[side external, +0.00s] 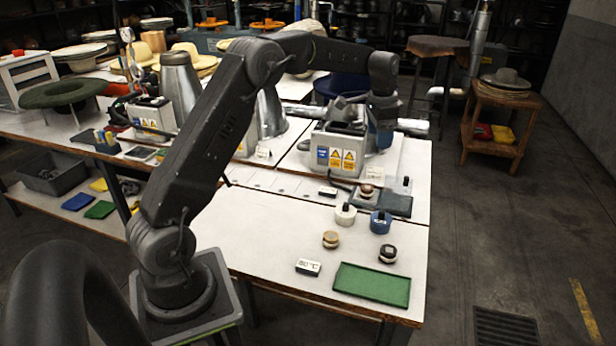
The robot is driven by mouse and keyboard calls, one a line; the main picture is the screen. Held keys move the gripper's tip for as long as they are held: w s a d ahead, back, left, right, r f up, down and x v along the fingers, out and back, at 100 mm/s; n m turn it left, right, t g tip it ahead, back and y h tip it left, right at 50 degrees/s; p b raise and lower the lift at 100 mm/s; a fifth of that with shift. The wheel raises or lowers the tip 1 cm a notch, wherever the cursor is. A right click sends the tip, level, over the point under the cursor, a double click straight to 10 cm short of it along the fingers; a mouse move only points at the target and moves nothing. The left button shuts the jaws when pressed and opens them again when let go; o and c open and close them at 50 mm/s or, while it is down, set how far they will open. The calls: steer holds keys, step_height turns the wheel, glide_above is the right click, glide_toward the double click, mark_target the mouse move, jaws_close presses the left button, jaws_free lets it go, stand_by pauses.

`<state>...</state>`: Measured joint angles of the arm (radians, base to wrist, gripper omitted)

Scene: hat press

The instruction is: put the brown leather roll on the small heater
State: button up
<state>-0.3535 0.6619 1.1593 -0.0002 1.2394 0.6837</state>
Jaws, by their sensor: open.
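Several small round rolls or pucks are in view, and I cannot tell for certain which is the brown leather roll. A reddish-brown one (367,191) sits at the left of a dark grey flat plate (396,205), which may be the small heater. A tan one (331,240) and a dark-topped one (388,254) stand on the white table in front. My gripper (384,140) points down at the end of my arm, beside the grey box with warning labels, above and behind the plate. It is open; its fingertips are small and partly hidden, and I see nothing held.
A green tray (372,285) and a temperature sign (308,267) are near the front edge. The grey labelled box (338,148) stands behind. The table's left front is clear.

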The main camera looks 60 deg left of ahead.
steer(key=s+d+r+n+t, duration=0.2)
steer(key=s+d+r, duration=0.9)
steer(key=s+d, duration=0.3)
steer(key=s+d+f+n+t, duration=0.1)
steer(key=s+d+f, duration=0.1)
steer(key=s, duration=0.7)
steer(key=s+d+f+t, duration=0.1)
steer(key=s+d+f, duration=0.2)
steer(key=s, duration=0.7)
steer(key=shift+d+n+t, duration=0.2)
steer(key=shift+n+t, duration=0.1)
steer(key=shift+n, duration=0.1)
